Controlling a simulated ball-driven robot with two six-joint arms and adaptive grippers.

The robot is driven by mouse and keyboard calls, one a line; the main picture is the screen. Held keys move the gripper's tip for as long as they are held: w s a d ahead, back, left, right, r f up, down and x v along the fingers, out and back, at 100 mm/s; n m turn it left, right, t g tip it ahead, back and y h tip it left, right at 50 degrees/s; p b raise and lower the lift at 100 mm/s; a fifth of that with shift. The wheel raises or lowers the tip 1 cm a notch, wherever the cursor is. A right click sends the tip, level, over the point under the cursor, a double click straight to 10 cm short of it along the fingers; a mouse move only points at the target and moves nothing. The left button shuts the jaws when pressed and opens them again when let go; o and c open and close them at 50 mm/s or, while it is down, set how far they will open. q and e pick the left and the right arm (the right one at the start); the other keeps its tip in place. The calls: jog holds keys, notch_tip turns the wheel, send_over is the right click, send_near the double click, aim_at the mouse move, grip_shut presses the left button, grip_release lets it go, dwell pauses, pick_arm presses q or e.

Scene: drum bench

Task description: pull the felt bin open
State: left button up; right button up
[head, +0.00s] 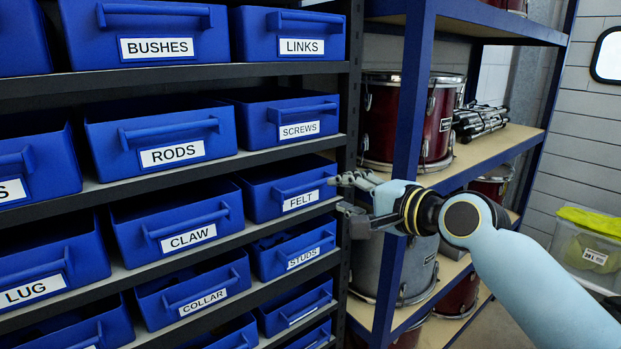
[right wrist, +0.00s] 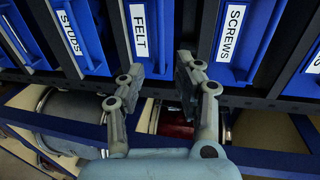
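The felt bin (head: 262,202) is a blue bin with a bar handle and a white FELT label, in the right column of the rack, below SCREWS and above STUDS. It sits in its shelf slot like its neighbours. My right gripper (head: 340,195) is at the right of the felt bin's front, its two fingers apart. In the right wrist view, the open fingers (right wrist: 160,76) point at the front of the felt bin (right wrist: 160,30), with nothing held between them. I cannot tell whether they touch the handle. My left gripper is not in view.
The screws bin (head: 258,120) and studs bin (head: 275,262) are close above and below. A dark rack post and a blue shelf post (head: 408,90) stand beside the gripper. Drums (head: 440,115) fill the shelves to the right. A clear tote (head: 590,240) stands far right.

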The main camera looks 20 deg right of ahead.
aim_at(312, 187)
jog(key=x, duration=1)
jog(key=shift+w+a, duration=0.15)
jog(key=shift+w, duration=0.15)
jog(key=shift+c, duration=0.3)
grip_shut()
